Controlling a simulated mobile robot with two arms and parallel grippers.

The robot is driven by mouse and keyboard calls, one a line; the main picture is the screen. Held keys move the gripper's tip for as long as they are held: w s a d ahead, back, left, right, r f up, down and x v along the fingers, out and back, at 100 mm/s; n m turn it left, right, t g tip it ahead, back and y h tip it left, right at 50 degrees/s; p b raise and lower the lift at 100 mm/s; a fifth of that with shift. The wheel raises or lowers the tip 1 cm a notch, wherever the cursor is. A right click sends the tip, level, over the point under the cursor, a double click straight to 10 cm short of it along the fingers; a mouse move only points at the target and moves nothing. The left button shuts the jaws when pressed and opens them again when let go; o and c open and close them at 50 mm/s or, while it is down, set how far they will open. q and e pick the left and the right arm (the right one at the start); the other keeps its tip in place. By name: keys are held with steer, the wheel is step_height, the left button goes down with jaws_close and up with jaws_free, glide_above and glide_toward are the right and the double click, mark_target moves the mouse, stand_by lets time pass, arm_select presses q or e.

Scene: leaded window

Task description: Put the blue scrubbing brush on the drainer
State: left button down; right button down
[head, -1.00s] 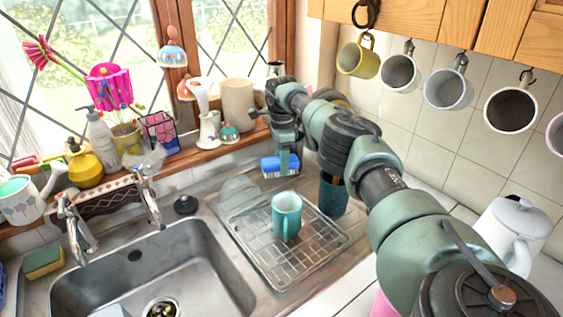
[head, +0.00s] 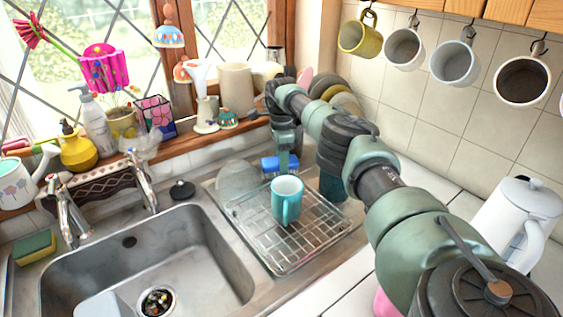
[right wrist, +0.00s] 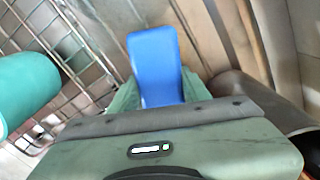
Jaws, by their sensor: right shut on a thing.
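The blue scrubbing brush (head: 280,163) is held in my right gripper (head: 284,160) behind the teal mug (head: 287,200). In the right wrist view the brush (right wrist: 155,65) sits between the two fingers of the gripper (right wrist: 158,92), which is shut on it. The drainer (head: 306,243) is a wire rack beside the sink, with the teal mug standing on it. The brush is at the rack's far edge; I cannot tell whether it touches the rack. In the right wrist view the drainer's wires (right wrist: 85,18) lie left of the brush. My left gripper is not in view.
The sink (head: 150,262) lies left of the drainer. A dark cylinder (head: 331,186) stands at the drainer's far right side. A glass-like plate (head: 238,180) stands at its back left. The drainer's front wires are clear. A white kettle (head: 515,225) stands at right.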

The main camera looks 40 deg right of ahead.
steer(key=shift+f+b, duration=0.45)
steer(key=shift+f, duration=0.1)
steer(key=c, duration=0.6)
jaws_free()
